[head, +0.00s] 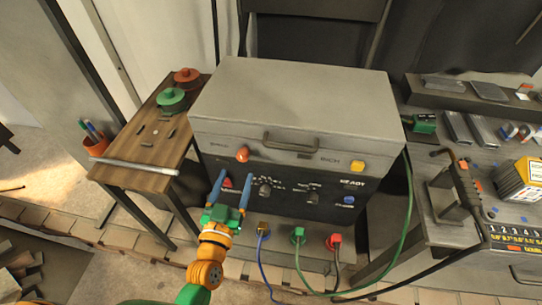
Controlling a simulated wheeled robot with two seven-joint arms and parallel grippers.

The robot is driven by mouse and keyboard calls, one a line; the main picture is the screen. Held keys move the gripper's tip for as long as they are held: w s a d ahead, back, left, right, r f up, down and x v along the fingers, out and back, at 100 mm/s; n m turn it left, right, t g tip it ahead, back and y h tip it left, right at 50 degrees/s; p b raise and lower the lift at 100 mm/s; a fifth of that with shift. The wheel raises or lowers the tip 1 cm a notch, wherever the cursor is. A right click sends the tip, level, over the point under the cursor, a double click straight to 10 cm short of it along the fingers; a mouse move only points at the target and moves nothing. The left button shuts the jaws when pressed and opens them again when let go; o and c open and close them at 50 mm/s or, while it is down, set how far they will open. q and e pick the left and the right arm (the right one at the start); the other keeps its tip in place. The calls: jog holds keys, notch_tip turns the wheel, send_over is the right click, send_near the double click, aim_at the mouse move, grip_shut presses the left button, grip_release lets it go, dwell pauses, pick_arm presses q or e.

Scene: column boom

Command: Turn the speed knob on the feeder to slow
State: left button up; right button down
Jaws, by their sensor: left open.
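The feeder (290,95) is a large grey box with a handle and a dark front panel. My right gripper is out of view.
Blue, green and black cables (298,260) hang from plugs along the lower front. A wooden side table (150,150) with red and green spools stands left. A grey workbench (455,225) with a torch, a yellow box and small parts stands right.

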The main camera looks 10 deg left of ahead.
aim_at(242, 159)
pick_arm(q)
jog(key=w, duration=0.7)
jog(key=shift+d, duration=0.1)
jog(key=shift+s, duration=0.1)
grip_shut()
